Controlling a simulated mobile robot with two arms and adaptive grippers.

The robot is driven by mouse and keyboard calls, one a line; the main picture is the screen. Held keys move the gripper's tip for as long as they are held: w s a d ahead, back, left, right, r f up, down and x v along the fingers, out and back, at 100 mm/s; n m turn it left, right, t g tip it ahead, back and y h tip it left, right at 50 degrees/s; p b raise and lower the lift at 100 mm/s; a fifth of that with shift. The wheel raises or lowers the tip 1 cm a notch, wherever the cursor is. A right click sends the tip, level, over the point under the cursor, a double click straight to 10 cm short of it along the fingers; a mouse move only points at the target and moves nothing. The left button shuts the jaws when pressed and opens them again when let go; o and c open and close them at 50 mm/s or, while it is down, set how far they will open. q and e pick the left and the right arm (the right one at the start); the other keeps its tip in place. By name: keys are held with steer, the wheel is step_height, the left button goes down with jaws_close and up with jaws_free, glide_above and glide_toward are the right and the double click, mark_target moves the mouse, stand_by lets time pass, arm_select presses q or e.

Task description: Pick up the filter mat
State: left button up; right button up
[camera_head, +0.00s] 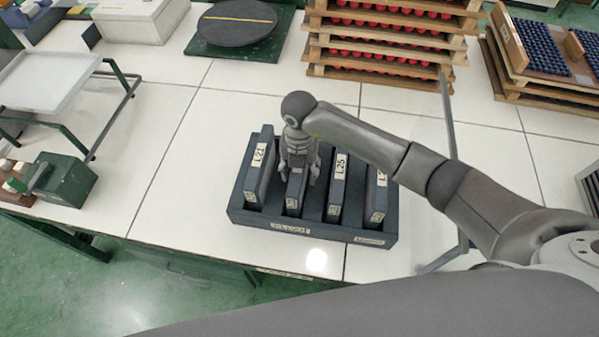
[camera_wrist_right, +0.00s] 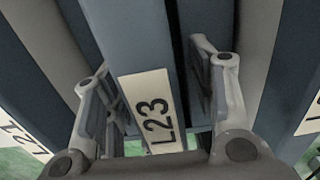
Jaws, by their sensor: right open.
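Several upright dark blue-grey slabs stand side by side in a dark rack (camera_head: 300,232) on the white table. Their white labels include L21 and L25. The slab marked L23 (camera_head: 293,195) also fills the middle of the right wrist view (camera_wrist_right: 135,35); I take it as the filter mat, though no label names it so. My right gripper (camera_head: 300,170) is over this slab from above. In the wrist view my right gripper (camera_wrist_right: 158,85) is open, with one finger on each side of the slab. Whether the fingers touch it I cannot tell. My left gripper is not in view.
Neighbouring slabs L21 (camera_head: 258,160) and L25 (camera_head: 338,180) stand close on both sides. Stacked wooden trays (camera_head: 385,45) with red balls are behind. A round dark disc (camera_head: 237,22) lies at the back.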

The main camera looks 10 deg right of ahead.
steer(key=shift+w+f, duration=0.1)
steer(key=shift+f, duration=0.1)
steer(key=shift+c, duration=0.3)
steer(key=c, duration=0.9)
steer(key=shift+r, duration=0.1)
